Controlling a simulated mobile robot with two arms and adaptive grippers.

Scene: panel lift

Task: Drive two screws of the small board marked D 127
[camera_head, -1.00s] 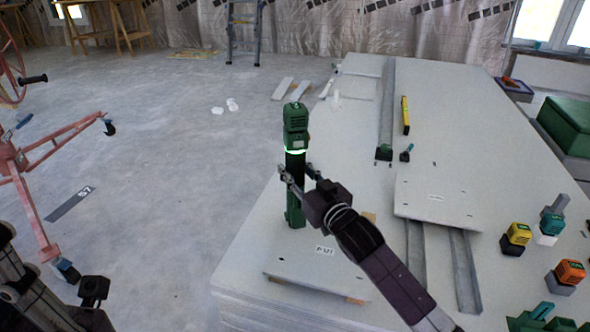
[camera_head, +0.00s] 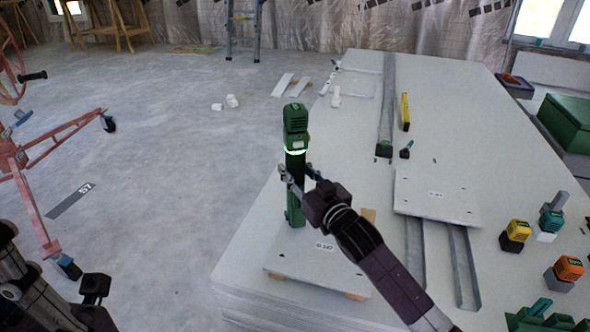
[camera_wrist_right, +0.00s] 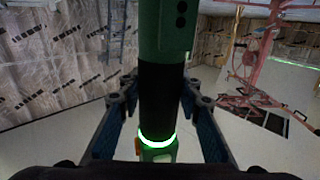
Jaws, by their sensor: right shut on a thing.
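The small board marked D 127 (camera_head: 290,262) lies at the near left corner of the large panel stack, on small wooden pieces. My right gripper (camera_head: 300,176) is shut on the green and black screwdriver (camera_head: 295,118), which stands upright over the board's far left part with its green ring lit. Whether its tip touches the board cannot be told. The screwdriver (camera_wrist_right: 160,90) also shows between the fingers in the right wrist view. My left gripper (camera_head: 95,290) shows only in part at the lower left, and its fingers are not clear.
Another small board (camera_head: 437,197) lies on metal profiles to the right. A yellow level (camera_head: 405,112) lies farther back. Yellow (camera_head: 517,231), teal (camera_head: 551,222) and orange (camera_head: 568,268) tools stand at the right. A red wheeled frame (camera_head: 50,170) stands on the floor at left.

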